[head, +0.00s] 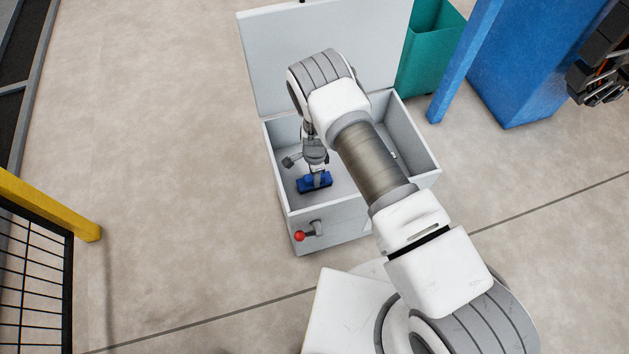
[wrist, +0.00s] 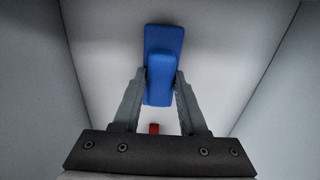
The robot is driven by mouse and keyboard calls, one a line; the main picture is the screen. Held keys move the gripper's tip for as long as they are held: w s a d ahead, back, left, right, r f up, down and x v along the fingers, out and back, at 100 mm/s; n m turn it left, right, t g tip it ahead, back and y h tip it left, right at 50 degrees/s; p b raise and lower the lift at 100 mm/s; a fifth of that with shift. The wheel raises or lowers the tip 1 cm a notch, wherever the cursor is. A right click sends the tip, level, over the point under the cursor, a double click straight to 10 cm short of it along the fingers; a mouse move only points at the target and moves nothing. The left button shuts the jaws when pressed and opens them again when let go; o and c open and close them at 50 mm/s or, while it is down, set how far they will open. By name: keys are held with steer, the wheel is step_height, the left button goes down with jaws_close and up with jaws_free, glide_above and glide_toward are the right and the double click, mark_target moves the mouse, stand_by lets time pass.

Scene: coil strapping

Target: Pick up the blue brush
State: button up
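The blue brush (head: 314,182) is inside the grey box, close to its front wall. In the wrist view the brush (wrist: 164,40) shows a wide flat part with a narrower raised block on it. My gripper (head: 317,172) reaches down into the box from above. In the wrist view the two fingers of my gripper (wrist: 162,75) lie against both sides of the narrower block, with no clear gap. I cannot tell whether the brush rests on the box floor or is clear of it.
The grey box (head: 417,137) has its lid (head: 265,60) open at the back. A red-knobbed lever (head: 300,236) is on its front. A small red thing (wrist: 154,128) shows between my fingers. A green bin (head: 430,45) and blue post (head: 465,62) stand behind right.

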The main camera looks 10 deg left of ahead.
jaws_close()
steer(key=shift+r, duration=0.6)
steer(key=r, duration=0.1)
steer(key=r+p, duration=0.1)
steer(key=d+r+p, duration=0.1)
steer(key=r, duration=0.1)
steer(key=shift+w, duration=0.35)
steer(key=w+d+r+p, duration=0.2)
steer(key=w+d+r, duration=0.3)
steer(key=d, duration=0.4)
steer(key=shift+d+r, duration=0.15)
steer(key=shift+r, duration=0.25)
